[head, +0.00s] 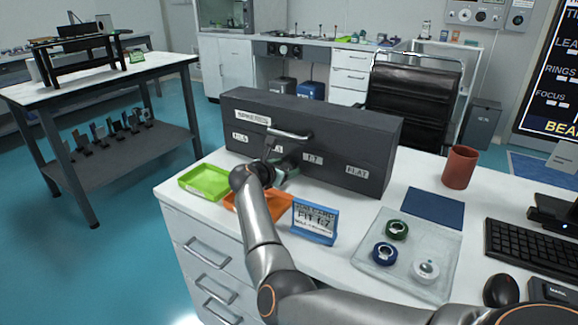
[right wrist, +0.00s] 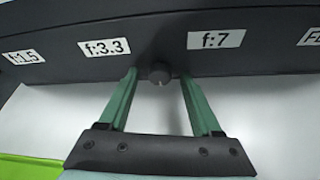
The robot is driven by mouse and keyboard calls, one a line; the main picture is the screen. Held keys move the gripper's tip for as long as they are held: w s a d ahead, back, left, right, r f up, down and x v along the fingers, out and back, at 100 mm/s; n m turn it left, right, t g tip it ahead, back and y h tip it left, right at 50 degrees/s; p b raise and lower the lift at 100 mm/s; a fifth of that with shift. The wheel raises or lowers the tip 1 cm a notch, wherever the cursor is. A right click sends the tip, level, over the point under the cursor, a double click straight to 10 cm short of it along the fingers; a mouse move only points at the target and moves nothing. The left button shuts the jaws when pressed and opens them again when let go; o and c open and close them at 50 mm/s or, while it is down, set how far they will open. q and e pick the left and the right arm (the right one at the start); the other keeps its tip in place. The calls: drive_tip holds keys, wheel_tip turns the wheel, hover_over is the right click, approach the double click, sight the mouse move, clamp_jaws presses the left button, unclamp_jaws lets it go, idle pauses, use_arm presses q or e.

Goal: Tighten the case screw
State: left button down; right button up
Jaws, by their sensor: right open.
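A long dark grey case (head: 350,140) stands on the white table, with a handle and white labels on its front. In the right wrist view the case (right wrist: 265,62) shows labels f:1.5, f:3.3 and f:7. The case screw (right wrist: 160,71), a small dark round knob, is on its lower edge between the f:3.3 and f:7 labels. My right gripper (right wrist: 160,78) is open, with one green finger on each side of the screw and gaps between. In the head view my right gripper (head: 283,172) is at the case front, partly behind my arm. My left gripper is out of view.
A green tray (head: 205,182), an orange tray (head: 275,207) and a blue-framed sign (head: 315,221) reading f:7 stand before the case. A clear tray (head: 390,283) with ringed parts, a blue mat (head: 433,207), a red-brown cup (head: 460,167) and a keyboard (head: 530,247) are to the right.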

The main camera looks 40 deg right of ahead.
drive_tip(key=shift+d, duration=0.1)
drive_tip(key=shift+c, duration=0.3)
clamp_jaws()
idle(0.4)
